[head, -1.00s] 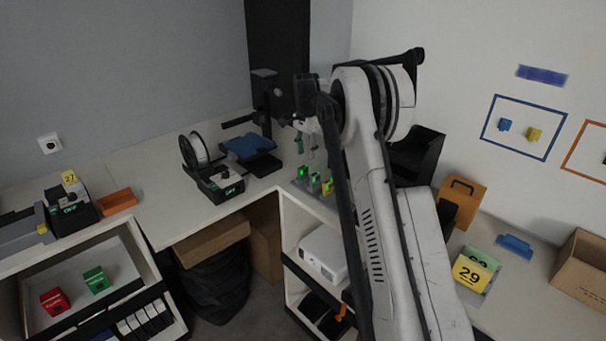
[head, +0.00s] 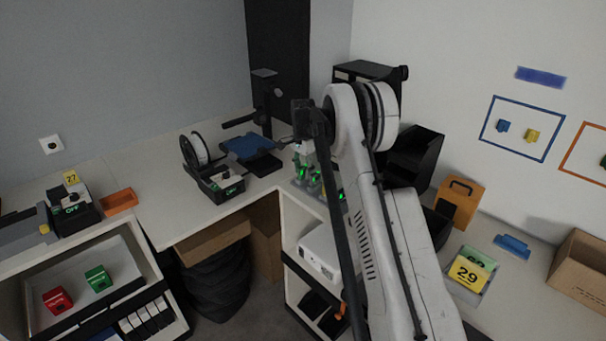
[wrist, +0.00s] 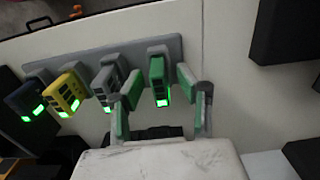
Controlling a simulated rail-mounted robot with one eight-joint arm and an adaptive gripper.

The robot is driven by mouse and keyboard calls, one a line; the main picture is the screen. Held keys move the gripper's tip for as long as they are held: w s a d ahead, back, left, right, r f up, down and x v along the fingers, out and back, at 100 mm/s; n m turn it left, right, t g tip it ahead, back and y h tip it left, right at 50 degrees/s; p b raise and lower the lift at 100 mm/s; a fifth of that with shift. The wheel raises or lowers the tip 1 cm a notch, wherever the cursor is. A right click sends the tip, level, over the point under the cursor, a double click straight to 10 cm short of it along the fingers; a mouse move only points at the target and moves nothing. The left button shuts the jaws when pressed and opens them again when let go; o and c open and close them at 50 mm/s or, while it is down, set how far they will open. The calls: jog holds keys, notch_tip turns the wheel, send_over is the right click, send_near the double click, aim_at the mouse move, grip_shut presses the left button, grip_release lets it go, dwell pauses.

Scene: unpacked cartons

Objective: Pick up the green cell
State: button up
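The green cell (wrist: 157,70) stands at the right end of a grey rack (wrist: 172,45) in the wrist view, with a green light at its lower end. My gripper (wrist: 159,82) is open, its two green-padded fingers on either side of the green cell. Gaps show between the fingers and the cell, and nothing is held. In the head view my gripper (head: 306,165) is over the rack at the counter corner and partly hides the cells, so I cannot single out the green one there.
A grey cell (wrist: 107,82) sits just left of my left finger. A yellow cell (wrist: 65,92) and a dark blue cell (wrist: 24,98) stand farther left. Black boxes (wrist: 282,45) are to the right. A spool device (head: 212,175) stands left of the rack.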

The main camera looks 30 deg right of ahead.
grip_shut()
